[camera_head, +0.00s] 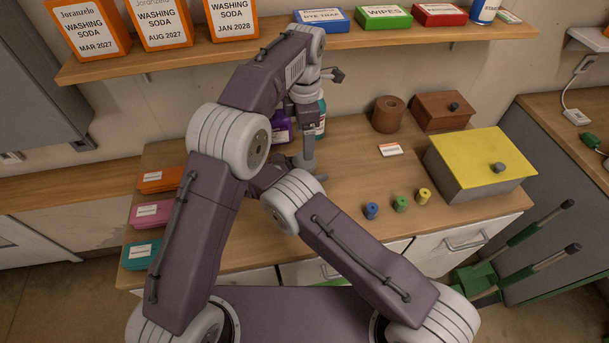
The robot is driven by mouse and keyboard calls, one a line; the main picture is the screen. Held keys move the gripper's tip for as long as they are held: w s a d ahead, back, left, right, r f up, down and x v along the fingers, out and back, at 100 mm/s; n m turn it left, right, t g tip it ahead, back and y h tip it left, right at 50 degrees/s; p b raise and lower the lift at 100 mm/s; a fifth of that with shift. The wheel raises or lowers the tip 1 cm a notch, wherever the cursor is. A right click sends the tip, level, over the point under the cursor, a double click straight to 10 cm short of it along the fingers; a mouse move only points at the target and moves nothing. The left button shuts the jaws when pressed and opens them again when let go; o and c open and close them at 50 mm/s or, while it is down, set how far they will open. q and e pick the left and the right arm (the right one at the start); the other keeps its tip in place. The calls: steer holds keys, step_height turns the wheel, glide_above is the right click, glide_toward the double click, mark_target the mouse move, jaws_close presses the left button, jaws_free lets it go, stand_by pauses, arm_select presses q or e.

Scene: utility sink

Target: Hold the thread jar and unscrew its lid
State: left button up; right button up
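I cannot make out a thread jar for certain; my arms cover the middle of the counter. Behind them a purple container (281,131) and a teal container (321,118) show in part, with labels. My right gripper (302,163) is low over the counter in front of these containers, and its grey fingers are partly covered by my arm links. My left arm arches over from the left, with its wrist above the containers. Whether either gripper holds anything is hidden.
Blue (371,211), green (401,204) and yellow (424,196) spools stand on the counter (345,180). Orange, pink and teal packs lie at the left. A loaded shelf (400,38) runs above.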

jaws_close()
arm_select(q)
steer(key=m, duration=0.7)
steer(key=shift+m, duration=0.4)
steer(key=m, duration=1.9)
steer(key=shift+m, duration=0.4)
steer(key=m, duration=0.8)
step_height(320, 180, down, 8)
steer(key=c, duration=1.5)
